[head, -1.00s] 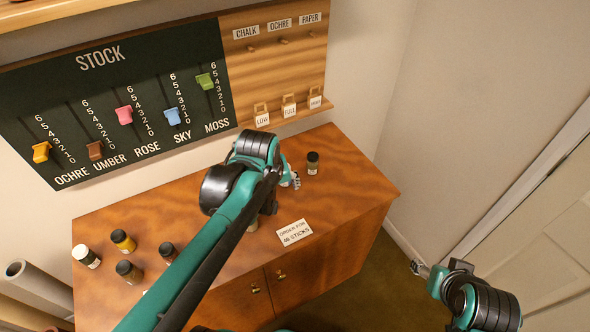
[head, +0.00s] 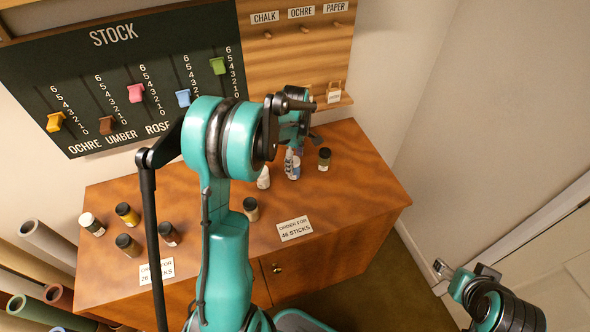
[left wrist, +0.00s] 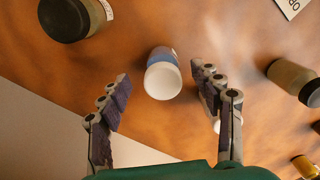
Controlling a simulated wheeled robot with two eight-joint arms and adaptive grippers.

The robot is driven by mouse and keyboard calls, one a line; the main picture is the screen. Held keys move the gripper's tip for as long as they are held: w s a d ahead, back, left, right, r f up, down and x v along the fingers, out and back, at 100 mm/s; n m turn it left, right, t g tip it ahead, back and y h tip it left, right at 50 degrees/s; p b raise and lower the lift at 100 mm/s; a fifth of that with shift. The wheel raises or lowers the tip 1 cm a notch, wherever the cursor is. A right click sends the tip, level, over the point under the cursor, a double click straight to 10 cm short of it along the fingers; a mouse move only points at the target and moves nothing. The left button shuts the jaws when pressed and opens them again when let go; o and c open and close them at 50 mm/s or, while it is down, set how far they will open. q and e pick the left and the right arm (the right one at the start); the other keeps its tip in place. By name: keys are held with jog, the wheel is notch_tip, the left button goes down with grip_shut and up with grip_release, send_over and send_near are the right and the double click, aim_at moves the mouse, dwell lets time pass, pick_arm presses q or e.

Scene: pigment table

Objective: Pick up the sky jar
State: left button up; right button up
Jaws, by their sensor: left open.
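The sky jar (head: 294,168), with a white lid and a blue band, stands on the wooden cabinet top at the back right. In the left wrist view the sky jar (left wrist: 163,78) is seen from above, between and just beyond the fingertips. My left gripper (head: 303,146) is over it, partly hidden by my own arm. In the wrist view the left gripper (left wrist: 164,82) is open, with a finger on either side and nothing held. My right gripper (head: 446,271) is low at the right, away from the cabinet; its jaw state is unclear.
A white jar (head: 263,178) stands close left of the sky jar, and a dark-lidded olive jar (head: 324,159) close right. A brown jar (head: 251,208) and an order card (head: 295,229) are nearer. Several jars stand at the left. The stock board (head: 115,85) is behind.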

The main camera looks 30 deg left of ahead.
pick_arm(q)
notch_tip(320, 180, down, 5)
jog(key=shift+s+a+f+b, duration=0.1)
jog(key=shift+s+b, duration=0.05)
jog(key=shift+b, duration=0.85)
jog(key=c, duration=1.3)
